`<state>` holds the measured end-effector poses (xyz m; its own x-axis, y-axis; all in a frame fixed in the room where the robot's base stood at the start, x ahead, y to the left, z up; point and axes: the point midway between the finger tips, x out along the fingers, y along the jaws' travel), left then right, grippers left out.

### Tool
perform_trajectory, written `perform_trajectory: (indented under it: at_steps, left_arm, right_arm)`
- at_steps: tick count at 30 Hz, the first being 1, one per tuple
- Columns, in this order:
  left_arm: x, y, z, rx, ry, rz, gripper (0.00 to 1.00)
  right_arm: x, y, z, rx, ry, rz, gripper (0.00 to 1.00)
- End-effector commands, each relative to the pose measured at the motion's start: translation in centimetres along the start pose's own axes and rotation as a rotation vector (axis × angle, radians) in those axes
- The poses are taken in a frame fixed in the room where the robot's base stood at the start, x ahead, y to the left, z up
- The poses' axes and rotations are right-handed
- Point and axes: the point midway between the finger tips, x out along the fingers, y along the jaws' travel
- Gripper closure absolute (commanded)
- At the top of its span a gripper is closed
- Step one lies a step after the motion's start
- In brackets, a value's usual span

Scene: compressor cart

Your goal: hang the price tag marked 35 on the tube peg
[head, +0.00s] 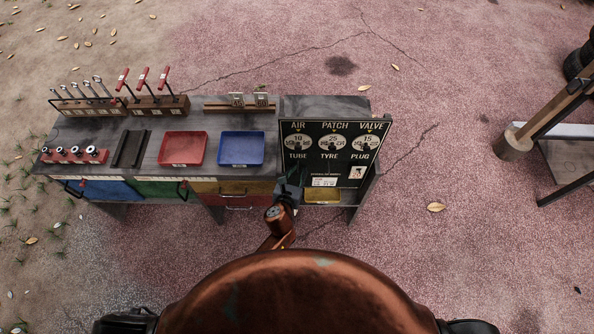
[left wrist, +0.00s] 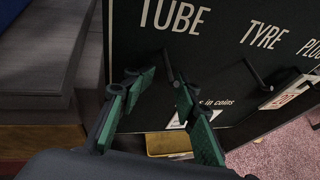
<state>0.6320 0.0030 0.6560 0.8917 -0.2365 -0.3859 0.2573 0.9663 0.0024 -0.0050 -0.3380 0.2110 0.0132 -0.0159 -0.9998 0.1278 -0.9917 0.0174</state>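My left gripper (head: 285,192) is at the lower left of the black price board (head: 335,125). In the left wrist view its green-padded fingers (left wrist: 158,100) stand apart with no tag between them. The tube peg (left wrist: 168,66), a dark rod under the word TUBE, shows just beyond and between the fingers. No tag is seen on it. Two pale tags, one left (head: 237,99) and one right (head: 261,98), stand on the wooden rail at the back. Their numbers are too small to read, so I cannot tell which is 35. My right gripper is not in view.
A tag (head: 357,172) hangs below PLUG. A yellow tray (head: 322,195) is under the board. Red (head: 183,148) and blue (head: 241,148) trays sit on the bench to the left.

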Motion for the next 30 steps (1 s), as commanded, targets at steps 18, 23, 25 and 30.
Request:
perform_trajectory:
  at_steps: [18,23,25,30]
  left_arm:
    - [-8.2,0.1,0.0,0.000,-0.002,0.000,0.74]
    - [-10.7,0.1,0.0,-0.001,-0.001,0.001,0.74]
    - [-11.4,0.1,0.0,0.000,-0.001,0.002,0.74]
    - [-12.1,0.1,0.0,-0.001,0.000,0.002,0.74]
  right_arm:
    - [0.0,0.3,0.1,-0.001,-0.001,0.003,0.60]
    - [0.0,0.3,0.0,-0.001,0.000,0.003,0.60]
    - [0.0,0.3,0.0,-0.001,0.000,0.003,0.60]
    - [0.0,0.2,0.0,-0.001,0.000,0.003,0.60]
